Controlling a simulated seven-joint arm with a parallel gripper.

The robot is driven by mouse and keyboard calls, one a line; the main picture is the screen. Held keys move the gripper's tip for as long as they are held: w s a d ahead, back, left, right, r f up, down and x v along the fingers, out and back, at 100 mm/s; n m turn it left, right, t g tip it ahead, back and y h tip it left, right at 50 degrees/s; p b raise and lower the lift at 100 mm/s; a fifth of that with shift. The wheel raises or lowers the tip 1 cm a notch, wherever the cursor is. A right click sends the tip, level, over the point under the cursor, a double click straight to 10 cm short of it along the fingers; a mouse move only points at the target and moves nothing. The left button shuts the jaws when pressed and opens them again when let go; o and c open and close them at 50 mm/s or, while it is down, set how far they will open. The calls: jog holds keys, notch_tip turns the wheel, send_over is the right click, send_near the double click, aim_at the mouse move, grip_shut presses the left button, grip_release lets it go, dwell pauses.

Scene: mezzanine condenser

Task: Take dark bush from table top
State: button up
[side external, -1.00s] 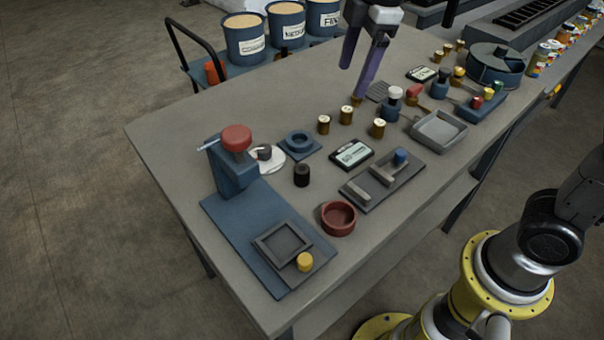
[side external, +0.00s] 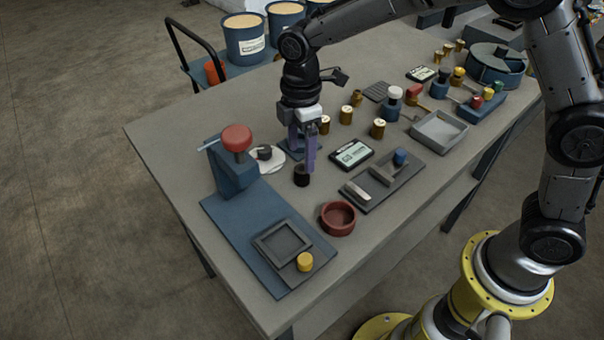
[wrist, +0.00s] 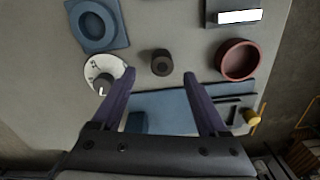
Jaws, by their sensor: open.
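The dark bush (side external: 301,179), a small black cylinder with a hole in its top, stands upright on the grey table top (side external: 180,130). It also shows in the wrist view (wrist: 162,63), a little beyond the fingertips and between their lines. My gripper (side external: 302,168) is open with purple fingers pointing down above the bush. In the side view one finger overlaps the bush's upper edge. In the wrist view the fingertips (wrist: 158,73) are spread wide with nothing between them. I cannot tell the exact height gap.
A blue press with a red knob (side external: 236,138) stands left of the bush, by a white dial (wrist: 103,74). A red bowl (side external: 338,218) is at front right. A blue ring block (wrist: 97,25) and display box (side external: 353,154) are near.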

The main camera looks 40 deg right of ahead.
aim_at(302, 168)
jog(key=shift+s+f, duration=0.2)
jog(key=shift+f, duration=2.65)
grip_shut()
